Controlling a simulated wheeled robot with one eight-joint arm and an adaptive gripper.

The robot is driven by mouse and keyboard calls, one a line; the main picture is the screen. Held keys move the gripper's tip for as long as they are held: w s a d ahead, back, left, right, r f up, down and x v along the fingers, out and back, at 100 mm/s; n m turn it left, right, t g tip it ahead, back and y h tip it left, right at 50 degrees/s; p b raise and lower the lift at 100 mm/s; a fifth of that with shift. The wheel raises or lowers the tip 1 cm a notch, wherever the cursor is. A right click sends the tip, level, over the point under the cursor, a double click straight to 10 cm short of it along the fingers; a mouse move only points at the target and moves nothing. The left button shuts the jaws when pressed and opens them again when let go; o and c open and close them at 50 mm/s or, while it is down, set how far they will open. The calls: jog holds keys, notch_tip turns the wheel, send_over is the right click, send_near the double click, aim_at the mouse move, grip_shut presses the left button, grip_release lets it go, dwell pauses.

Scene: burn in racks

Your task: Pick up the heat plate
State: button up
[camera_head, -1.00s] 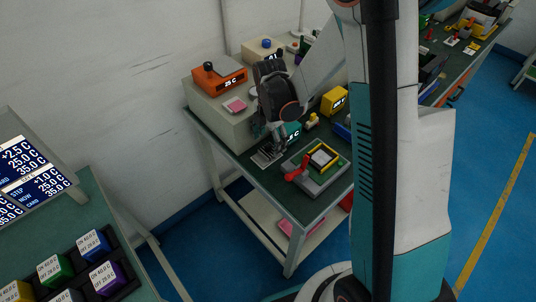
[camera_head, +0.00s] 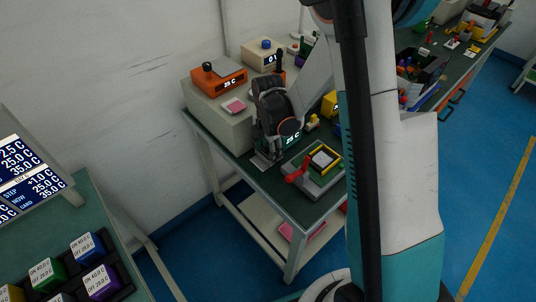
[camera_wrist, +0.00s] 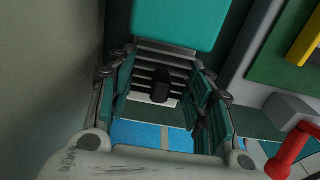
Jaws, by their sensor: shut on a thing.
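The heat plate appears to be the grey slatted plate with a black knob; it shows in the wrist view (camera_wrist: 168,60) and partly, as a pale corner, in the head view (camera_head: 260,161). It lies low at the green bench's left edge, by a teal box with a lit display (camera_head: 292,139). My gripper (camera_wrist: 163,72) reaches down over the plate, fingers on both sides, with the knob between them. It is shut on the plate; the exact contact is hard to see. In the head view my wrist hides most of the plate and the fingertips.
A grey fixture with a yellow frame and red handle (camera_head: 299,175) stands close to the right. A yellow box (camera_head: 329,104) is farther right. The wall is close at left.

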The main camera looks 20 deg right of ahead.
jog(key=shift+s, duration=0.1)
notch_tip(320, 180, up, 20)
jog(key=p, duration=0.6)
dwell(0.5)
